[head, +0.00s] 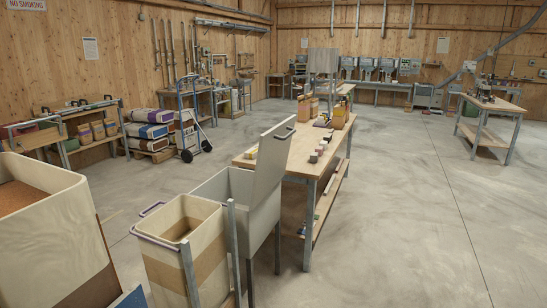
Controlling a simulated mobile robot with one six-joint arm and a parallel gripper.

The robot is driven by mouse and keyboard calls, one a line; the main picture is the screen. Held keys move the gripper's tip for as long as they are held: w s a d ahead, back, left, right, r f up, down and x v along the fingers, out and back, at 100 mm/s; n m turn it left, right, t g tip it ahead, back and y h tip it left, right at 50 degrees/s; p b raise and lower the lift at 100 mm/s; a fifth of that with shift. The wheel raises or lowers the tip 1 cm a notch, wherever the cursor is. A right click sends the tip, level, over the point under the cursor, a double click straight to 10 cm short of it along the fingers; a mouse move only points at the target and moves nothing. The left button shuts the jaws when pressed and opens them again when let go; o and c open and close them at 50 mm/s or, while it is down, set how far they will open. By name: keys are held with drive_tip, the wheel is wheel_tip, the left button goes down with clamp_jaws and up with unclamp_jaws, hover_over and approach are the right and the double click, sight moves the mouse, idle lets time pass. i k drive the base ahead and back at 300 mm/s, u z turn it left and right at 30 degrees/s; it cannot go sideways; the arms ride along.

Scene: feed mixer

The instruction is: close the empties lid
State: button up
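A grey bin (221,187) stands on legs in the lower middle, at the near left end of a long workbench. Its flat grey lid (271,165) stands up, open, on the bin's right side, with a dark handle (285,133) near its upper edge. I take this as the empties lid, but no label can be read. The bin's inside is only partly visible. My gripper is not in view.
A beige sack-like container (166,268) with a brown band stands in front of the grey bin, between metal posts. A larger open bin (40,234) with brown contents fills the left edge. The workbench (317,165) holds small items. The floor (410,230) to the right is clear.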

sight(275, 144)
drive_tip(key=u, duration=0.25)
drive_tip(key=i, duration=0.1)
drive_tip(key=u, duration=0.05)
drive_tip(key=k, duration=1.35)
drive_tip(key=z, duration=0.55)
drive_tip(key=i, duration=2)
drive_tip(key=u, duration=0.45)
drive_tip(key=i, duration=0.4)
drive_tip(key=u, duration=0.25)
